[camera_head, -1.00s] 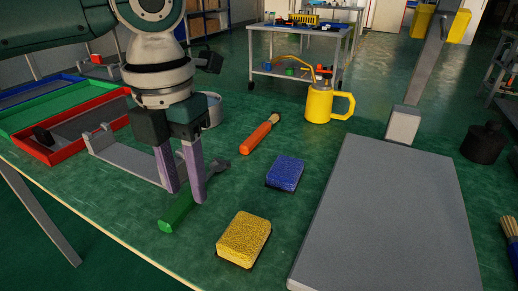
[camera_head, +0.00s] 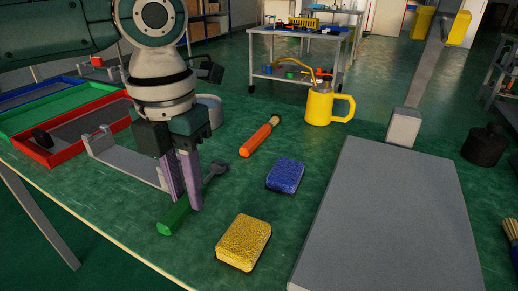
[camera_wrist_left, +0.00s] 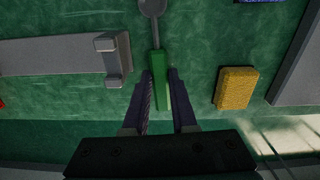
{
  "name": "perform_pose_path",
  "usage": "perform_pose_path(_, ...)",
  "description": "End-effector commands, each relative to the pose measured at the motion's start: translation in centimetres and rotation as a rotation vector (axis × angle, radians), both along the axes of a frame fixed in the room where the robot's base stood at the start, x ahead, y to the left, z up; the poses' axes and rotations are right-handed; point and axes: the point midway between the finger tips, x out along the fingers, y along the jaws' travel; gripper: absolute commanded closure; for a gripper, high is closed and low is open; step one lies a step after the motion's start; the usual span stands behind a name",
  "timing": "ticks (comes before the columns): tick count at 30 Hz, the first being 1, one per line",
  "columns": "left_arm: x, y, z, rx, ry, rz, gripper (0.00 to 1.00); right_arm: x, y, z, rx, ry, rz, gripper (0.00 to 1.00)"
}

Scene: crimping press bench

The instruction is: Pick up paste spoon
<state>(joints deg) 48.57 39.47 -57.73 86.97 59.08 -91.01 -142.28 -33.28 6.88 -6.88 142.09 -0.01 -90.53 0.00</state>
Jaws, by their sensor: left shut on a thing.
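The paste spoon has a green handle (camera_head: 174,217) and a grey metal bowl (camera_head: 217,168). It lies along the green bench top near the front edge, with its bowl pointing away. My left gripper (camera_head: 184,203) points down with its purple fingers shut on the handle, which shows between them in the left wrist view (camera_wrist_left: 159,65). The grey bowl is at the top of the left wrist view (camera_wrist_left: 153,8). The fingers hide part of the handle in the head view. The spoon appears at bench height. My right gripper is not in view.
A grey bracket (camera_head: 125,164) stands close left of the spoon. A yellow sponge (camera_head: 243,241), a blue sponge (camera_head: 285,175) and an orange-handled tool (camera_head: 257,139) lie to the right. A yellow oil can (camera_head: 319,105) stands behind. A large grey plate (camera_head: 395,220) fills the right side.

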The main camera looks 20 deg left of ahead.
Motion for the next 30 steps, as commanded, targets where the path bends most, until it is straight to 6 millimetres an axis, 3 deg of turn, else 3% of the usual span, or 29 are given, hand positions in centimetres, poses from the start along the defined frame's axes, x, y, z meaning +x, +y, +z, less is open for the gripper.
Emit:
perform_pose_path(8, 0.0, 0.0, 0.6, 0.000, -0.001, 0.000, 1.00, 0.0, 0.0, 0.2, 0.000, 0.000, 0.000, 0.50)
perform_pose_path(14, 0.1, 0.0, 3.4, 0.000, -0.003, -0.001, 1.00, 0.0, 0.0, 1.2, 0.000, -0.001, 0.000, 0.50)
perform_pose_path(24, 0.1, 0.0, 13.3, -0.001, -0.006, 0.000, 1.00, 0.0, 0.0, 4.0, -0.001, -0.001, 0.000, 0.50)
perform_pose_path(30, 0.1, 0.0, 17.8, -0.001, -0.003, 0.000, 1.00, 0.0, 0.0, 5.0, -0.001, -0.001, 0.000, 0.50)
